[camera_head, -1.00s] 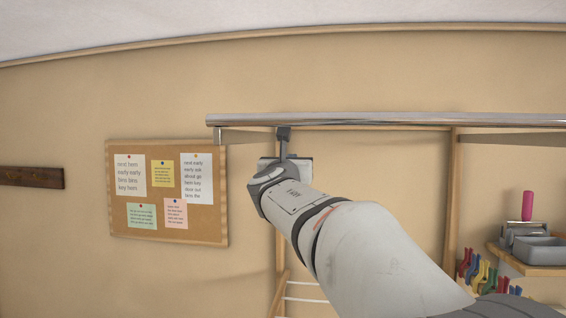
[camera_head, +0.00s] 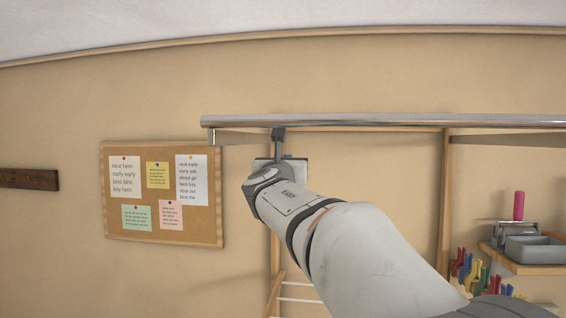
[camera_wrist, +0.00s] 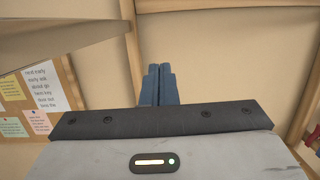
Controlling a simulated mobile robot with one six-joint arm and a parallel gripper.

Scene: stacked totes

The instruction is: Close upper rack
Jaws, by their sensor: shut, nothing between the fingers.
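The upper rack (camera_head: 380,121) shows in the head view as a long shiny metal bar with wooden side pieces behind it, standing out from the wall near the top. Its left end is above the pinboard's right edge. My gripper (camera_head: 278,132) points up just under the bar, near its left end; I cannot tell whether it touches the bar. In the wrist view my gripper (camera_wrist: 159,70) has its two blue-grey fingers together with nothing between them. A pale board at the upper left of that view may be part of the rack.
A pinboard with notes (camera_head: 160,230) hangs on the wall at the left. At the right, a small wooden shelf (camera_head: 530,268) carries a grey tray (camera_head: 535,250) and a pink-handled tool (camera_head: 518,207). Several coloured clips hang below it. White rungs show under my arm.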

